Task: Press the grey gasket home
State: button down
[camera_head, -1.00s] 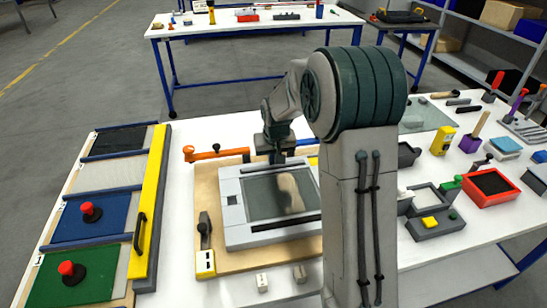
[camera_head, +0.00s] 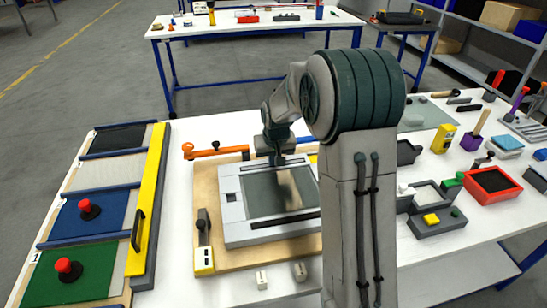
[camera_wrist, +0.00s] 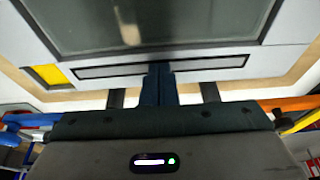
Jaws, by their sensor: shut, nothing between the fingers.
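A pale grey window panel (camera_head: 232,208) with a dark glass pane (camera_head: 262,195) lies flat on a tan board (camera_head: 208,180). In the wrist view the pane (camera_wrist: 150,22) has a dark border. A long narrow grey strip in a dark outline, which looks like the grey gasket (camera_wrist: 110,69), runs along the panel edge nearest my gripper. My gripper (camera_wrist: 160,67) is shut and empty, with its fingertips at the middle of this strip. I cannot tell whether they touch it.
An orange-handled tool (camera_head: 215,152) lies behind the board. A clamp with a yellow base (camera_head: 204,258) stands at its left. A yellow bar with a black handle (camera_head: 150,200) borders blue and green panels with red knobs. My arm hides the panel's right side.

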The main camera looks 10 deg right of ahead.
jog(key=shift+s+f, duration=0.3)
jog(key=shift+f, duration=0.2)
jog(key=shift+r+p, duration=0.35)
notch_tip(320, 180, up, 5)
jog(key=shift+w+r+p, duration=0.1)
jog(key=shift+w+p, duration=0.05)
jog(key=shift+p, duration=0.75)
jog(key=b+v, duration=0.1)
jog(key=v, duration=0.8)
jog(key=shift+w, duration=0.1)
jog(key=s+f, duration=0.2)
jog(key=s, duration=2.6)
jog(key=shift+d+g, duration=0.15)
jog(key=shift+g, duration=0.15)
